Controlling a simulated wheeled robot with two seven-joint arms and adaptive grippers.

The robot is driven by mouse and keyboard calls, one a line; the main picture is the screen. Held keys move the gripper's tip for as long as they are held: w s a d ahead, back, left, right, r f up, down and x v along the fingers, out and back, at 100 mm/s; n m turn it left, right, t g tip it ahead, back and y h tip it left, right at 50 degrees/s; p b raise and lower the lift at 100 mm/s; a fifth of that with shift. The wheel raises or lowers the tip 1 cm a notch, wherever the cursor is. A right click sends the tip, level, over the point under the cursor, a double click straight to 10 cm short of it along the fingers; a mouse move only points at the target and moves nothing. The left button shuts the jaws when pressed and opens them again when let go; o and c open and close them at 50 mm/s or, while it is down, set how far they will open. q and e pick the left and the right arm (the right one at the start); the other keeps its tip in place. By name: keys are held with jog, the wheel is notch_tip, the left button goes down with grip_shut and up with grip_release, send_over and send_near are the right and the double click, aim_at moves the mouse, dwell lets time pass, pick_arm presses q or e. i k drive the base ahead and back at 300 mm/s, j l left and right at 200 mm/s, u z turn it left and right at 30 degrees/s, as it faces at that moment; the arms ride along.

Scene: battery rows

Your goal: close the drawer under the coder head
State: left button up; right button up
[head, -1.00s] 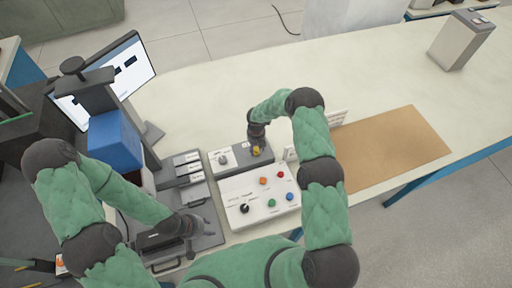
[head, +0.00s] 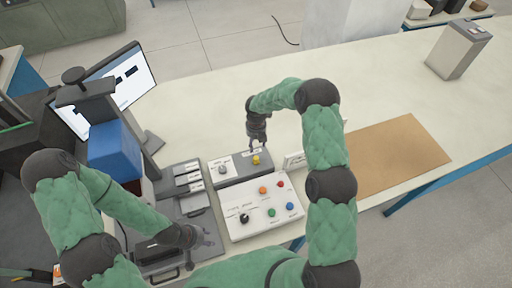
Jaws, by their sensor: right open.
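The coder head appears to be the blue block (head: 114,150) on a dark column at the left. Below it, a grey drawer-like unit with a front handle (head: 165,275) shows near the bottom edge, partly hidden by my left arm. I cannot tell clearly how far it stands out. My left gripper (head: 203,239) is low beside this unit, at its right end; its fingers are too small to read. My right gripper (head: 256,144) is open and empty, above the small grey box with a yellow button (head: 255,160).
A white control panel (head: 258,218) with coloured buttons lies between the arms. Grey labelled modules (head: 187,178) sit to its left. A monitor (head: 130,75) stands behind the column. A brown mat (head: 395,155) and grey box (head: 459,50) are at the right.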

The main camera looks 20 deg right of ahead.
aim_at(176, 260)
jog(key=k, duration=1)
